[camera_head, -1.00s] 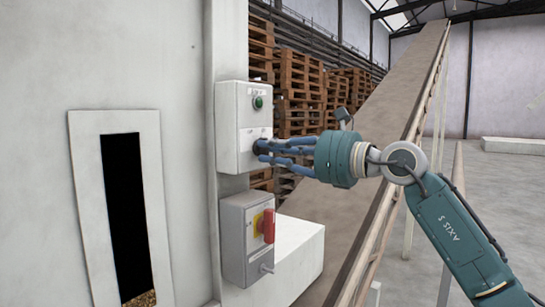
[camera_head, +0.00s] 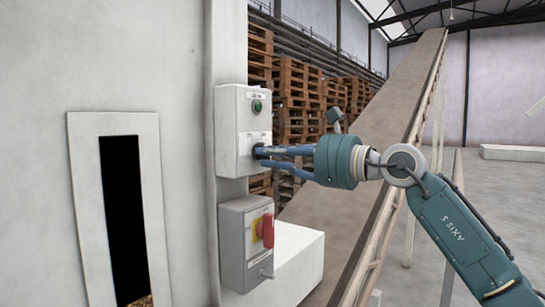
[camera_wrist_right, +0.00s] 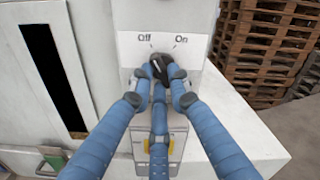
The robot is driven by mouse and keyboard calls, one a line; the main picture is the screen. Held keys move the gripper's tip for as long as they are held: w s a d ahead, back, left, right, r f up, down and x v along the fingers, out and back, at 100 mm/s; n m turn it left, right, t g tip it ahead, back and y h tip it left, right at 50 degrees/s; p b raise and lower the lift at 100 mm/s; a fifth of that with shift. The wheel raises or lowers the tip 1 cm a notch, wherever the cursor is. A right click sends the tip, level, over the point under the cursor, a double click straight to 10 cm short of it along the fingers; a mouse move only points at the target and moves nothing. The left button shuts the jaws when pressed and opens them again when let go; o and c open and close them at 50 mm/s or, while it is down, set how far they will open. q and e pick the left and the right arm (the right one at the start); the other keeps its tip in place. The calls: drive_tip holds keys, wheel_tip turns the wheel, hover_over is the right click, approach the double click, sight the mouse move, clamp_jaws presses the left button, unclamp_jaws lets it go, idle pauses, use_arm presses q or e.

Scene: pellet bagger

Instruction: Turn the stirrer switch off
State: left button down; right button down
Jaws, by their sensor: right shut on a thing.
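The stirrer switch is a black knob (camera_wrist_right: 166,68) on a white box (camera_head: 226,160), below a panel marked Off on the left and On on the right in the right wrist view. My right gripper (camera_head: 262,153) reaches it from the right in the head view. Its blue fingers (camera_wrist_right: 162,88) are closed around the knob in the right wrist view. The fingers cover part of the knob, and I cannot tell for certain which mark it points to. My left gripper is not in view.
A green button (camera_head: 257,106) sits above the knob on the same box. A grey box with a red rotary handle (camera_head: 266,230) is just below. A white ledge (camera_head: 300,262) juts out beneath. A sloping conveyor (camera_head: 395,110) and stacked pallets (camera_head: 291,85) stand behind.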

drive_tip(key=c, duration=1.6)
unclamp_jaws()
drive_tip(key=shift+c, duration=0.2)
drive_tip(key=shift+d, duration=0.1)
drive_tip(key=v, duration=1.2)
